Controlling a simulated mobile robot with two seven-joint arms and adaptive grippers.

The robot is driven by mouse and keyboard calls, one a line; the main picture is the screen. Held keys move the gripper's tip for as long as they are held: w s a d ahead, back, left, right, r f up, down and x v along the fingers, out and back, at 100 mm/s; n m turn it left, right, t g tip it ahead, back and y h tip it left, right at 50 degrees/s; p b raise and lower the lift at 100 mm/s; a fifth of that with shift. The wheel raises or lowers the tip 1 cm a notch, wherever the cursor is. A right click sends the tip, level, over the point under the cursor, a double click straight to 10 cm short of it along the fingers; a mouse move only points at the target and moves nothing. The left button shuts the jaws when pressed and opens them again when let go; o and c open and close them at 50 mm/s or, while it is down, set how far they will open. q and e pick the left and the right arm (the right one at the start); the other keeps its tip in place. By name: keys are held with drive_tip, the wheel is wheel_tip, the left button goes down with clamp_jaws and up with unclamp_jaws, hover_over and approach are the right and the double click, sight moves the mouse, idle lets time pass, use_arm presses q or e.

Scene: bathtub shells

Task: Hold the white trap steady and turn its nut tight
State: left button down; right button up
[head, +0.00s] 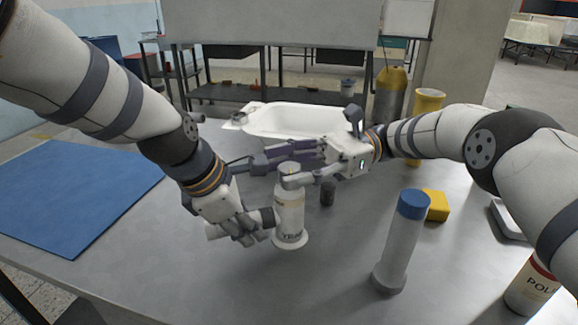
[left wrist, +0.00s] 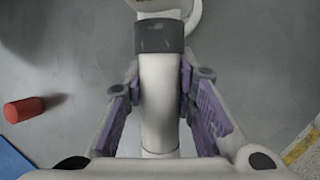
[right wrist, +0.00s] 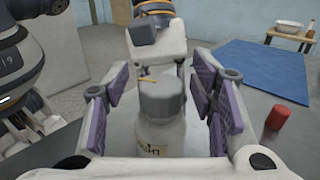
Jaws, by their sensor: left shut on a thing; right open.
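The white trap (head: 290,215) stands upright on the grey table, with a label on its body and a wide round foot. A white side pipe with a dark grey collar (left wrist: 160,36) leads from it. My left gripper (head: 243,228) is shut on this pipe; the left wrist view shows the pipe between its purple pads. My right gripper (head: 274,172) is open at the trap's top. In the right wrist view its pads stand on either side of the grey top (right wrist: 162,100), with gaps visible. I cannot tell whether that top is the nut.
A small dark cylinder (head: 328,193) stands close right of the trap. Beyond it are a blue-capped tube (head: 400,240), a yellow block (head: 436,205) and a bottle (head: 532,287). A white tub (head: 290,122) is behind. A red cylinder (right wrist: 277,117) and a blue mat (head: 70,190) lie left.

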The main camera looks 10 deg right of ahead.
sight(289, 167)
wheel_tip(289, 167, up, 10)
idle(0.3)
